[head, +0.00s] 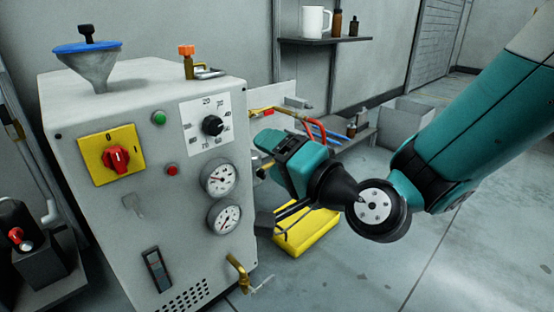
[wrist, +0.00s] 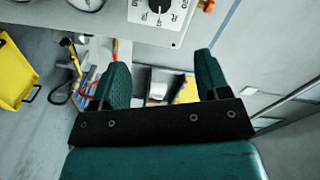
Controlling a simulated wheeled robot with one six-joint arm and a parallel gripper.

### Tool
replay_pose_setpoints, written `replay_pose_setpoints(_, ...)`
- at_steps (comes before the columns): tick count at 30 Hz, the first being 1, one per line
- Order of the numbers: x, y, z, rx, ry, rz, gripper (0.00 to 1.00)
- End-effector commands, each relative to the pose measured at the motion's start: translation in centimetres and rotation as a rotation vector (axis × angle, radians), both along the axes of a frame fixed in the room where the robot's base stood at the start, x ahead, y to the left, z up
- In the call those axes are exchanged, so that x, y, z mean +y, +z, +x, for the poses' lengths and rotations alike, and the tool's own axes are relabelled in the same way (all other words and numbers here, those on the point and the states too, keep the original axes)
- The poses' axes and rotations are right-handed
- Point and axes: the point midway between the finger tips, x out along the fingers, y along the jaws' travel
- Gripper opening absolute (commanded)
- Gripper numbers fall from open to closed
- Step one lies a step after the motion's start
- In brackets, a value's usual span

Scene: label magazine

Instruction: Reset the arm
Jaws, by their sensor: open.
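My arm (head: 480,125), teal with black joints, reaches in from the upper right in the head view. My gripper (head: 290,158) is in front of the right side of a grey machine cabinet (head: 75,240), apart from its front dials. In the wrist view my gripper (wrist: 160,82) shows two teal fingers spread apart, with nothing held between them. How far the fingers are from the cabinet is hard to tell.
The cabinet carries a red knob (head: 116,159), a black dial (head: 212,125), gauges (head: 219,178), a brass tap (head: 240,270) and a blue-rimmed funnel (head: 92,65). A yellow container (head: 308,238) is on the floor behind my gripper. Floor at right is open.

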Motion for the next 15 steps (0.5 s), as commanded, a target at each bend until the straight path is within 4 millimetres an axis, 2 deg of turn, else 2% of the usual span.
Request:
replay_pose_setpoints(5,0.0,0.9,-0.5,-0.002,0.033,-0.046,0.69)
replay_pose_setpoints(8,-0.1,2.3,-1.8,-0.001,0.114,-0.163,0.69)
replay_pose_setpoints(11,-1.1,3.7,-3.9,0.005,0.228,-0.347,0.69)
replay_pose_setpoints(15,-4.0,4.9,-7.7,0.038,0.398,-0.63,0.69)
